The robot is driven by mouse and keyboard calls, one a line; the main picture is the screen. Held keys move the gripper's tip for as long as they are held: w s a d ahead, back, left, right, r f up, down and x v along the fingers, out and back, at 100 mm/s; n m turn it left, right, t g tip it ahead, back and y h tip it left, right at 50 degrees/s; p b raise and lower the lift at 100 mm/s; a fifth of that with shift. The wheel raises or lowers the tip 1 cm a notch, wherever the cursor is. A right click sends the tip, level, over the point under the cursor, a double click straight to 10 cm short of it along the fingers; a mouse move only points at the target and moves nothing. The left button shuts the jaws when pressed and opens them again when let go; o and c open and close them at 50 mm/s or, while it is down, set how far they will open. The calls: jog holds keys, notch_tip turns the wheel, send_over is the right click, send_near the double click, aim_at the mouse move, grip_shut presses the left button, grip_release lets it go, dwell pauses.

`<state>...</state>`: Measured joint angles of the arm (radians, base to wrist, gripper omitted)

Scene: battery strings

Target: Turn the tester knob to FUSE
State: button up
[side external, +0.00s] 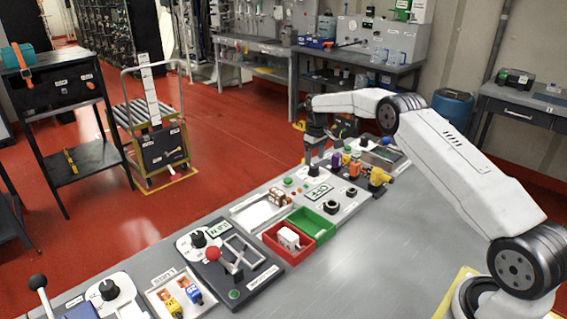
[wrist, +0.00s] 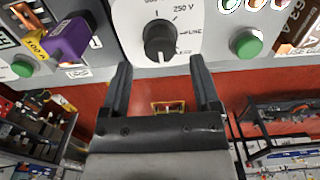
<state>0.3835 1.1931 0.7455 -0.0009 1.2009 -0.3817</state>
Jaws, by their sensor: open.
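The tester knob (wrist: 160,42) is black and round, on a white dial plate (wrist: 205,22) with markings including "250 V" and "LINE". A small pale mark shows near its lower edge; I cannot tell for certain which label it points to. No FUSE label is readable. My gripper (wrist: 161,64) is open and empty, with one finger on each side below the knob in the wrist view, apart from it.
A green button (wrist: 247,45) and a purple block (wrist: 70,39) flank the dial in the wrist view. Other black knobs (side external: 198,239) stand on nearer panels. A red bin (side external: 280,250) and a green bin (side external: 325,236) sit nearby. The bench's right side is clear.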

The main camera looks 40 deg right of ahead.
aim_at(314, 166)
jog(key=shift+f, duration=0.2)
dwell(0.3)
jog(key=shift+f, duration=1.6)
jog(key=c, duration=1)
jog(key=shift+c, duration=0.2)
jog(key=shift+n, duration=0.3)
jog(key=n, duration=0.4)
jog(key=shift+n, duration=0.6)
